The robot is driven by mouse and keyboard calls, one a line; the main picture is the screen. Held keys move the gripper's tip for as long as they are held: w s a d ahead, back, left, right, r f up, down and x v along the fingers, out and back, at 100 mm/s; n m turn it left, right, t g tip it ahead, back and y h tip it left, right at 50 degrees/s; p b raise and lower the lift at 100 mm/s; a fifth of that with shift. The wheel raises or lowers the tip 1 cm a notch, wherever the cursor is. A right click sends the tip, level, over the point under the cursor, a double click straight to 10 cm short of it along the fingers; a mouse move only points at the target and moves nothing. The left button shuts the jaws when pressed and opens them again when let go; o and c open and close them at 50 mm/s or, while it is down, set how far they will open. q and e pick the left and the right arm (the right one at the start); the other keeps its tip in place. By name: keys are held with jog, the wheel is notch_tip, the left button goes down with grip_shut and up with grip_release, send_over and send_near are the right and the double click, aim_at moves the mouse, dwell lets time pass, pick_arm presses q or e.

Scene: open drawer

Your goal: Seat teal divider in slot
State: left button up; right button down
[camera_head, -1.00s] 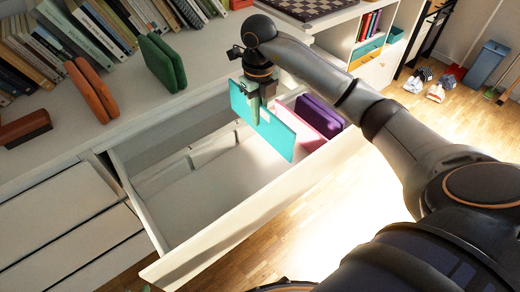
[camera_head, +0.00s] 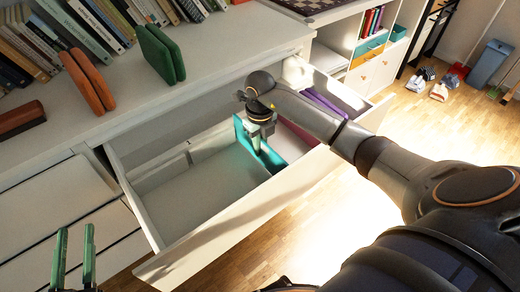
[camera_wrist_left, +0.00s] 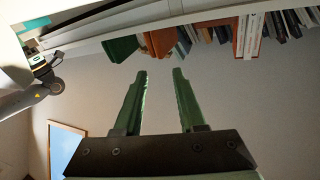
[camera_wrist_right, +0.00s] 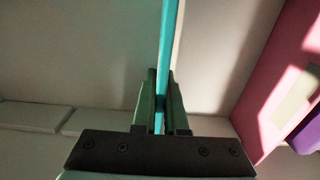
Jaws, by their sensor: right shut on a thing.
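The teal divider (camera_head: 246,140) stands upright inside the open drawer (camera_head: 170,262), left of the pink divider (camera_head: 291,144). My right gripper (camera_head: 256,148) is shut on its top edge; in the right wrist view the teal divider (camera_wrist_right: 169,50) runs between the green fingers (camera_wrist_right: 160,100). The divider's lower edge is hidden, so I cannot tell whether it sits in a slot. My left gripper (camera_head: 75,258) is open and empty at the lower left, outside the drawer; its fingers show apart in the left wrist view (camera_wrist_left: 157,100).
A purple divider (camera_head: 325,104) is at the drawer's right, partly behind my right arm. The drawer's left part is empty. On the countertop stand green (camera_head: 160,55) and orange (camera_head: 88,80) pieces, a dark red block (camera_head: 20,118) and a row of books (camera_head: 70,40).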

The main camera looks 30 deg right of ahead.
pick_arm(q)
jog(key=shift+r, duration=0.6)
pick_arm(e)
jog(key=shift+f, duration=0.35)
pick_arm(q)
jog(key=shift+s+r+t+h, duration=0.1)
jog(key=shift+r+t+h, duration=0.2)
pick_arm(e)
jog(key=shift+f, duration=0.15)
jog(key=c, duration=1)
grip_release()
jog(key=shift+o, duration=0.2)
